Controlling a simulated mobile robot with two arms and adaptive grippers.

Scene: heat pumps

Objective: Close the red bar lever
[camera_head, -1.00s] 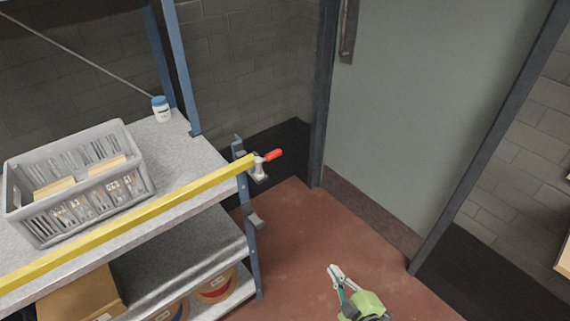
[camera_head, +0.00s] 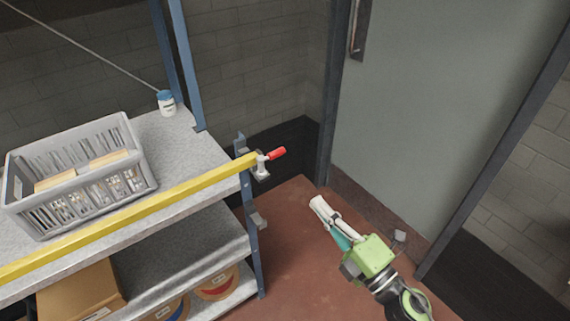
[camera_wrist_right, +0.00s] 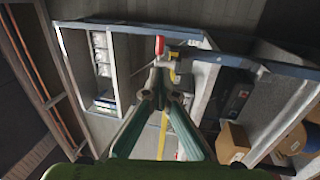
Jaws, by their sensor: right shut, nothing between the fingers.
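The red lever handle (camera_head: 277,153) sticks out to the right from a metal latch (camera_head: 262,168) at the end of the yellow bar (camera_head: 130,214) along the shelf's front edge. The red lever also shows at the top centre of the right wrist view (camera_wrist_right: 160,45), just beyond the fingertips there. My right gripper (camera_head: 318,206) is shut and empty. In the head view it is below and to the right of the lever, apart from it. Its closed fingers show in the right wrist view (camera_wrist_right: 159,74). My left gripper is not in view.
The shelf (camera_head: 190,150) holds a grey crate (camera_head: 75,205) and a white jar (camera_head: 166,103). A cardboard box (camera_head: 80,292) and round tubs (camera_head: 216,286) are on lower levels. A grey door (camera_head: 430,110) stands behind. Reddish floor (camera_head: 290,255) is open between.

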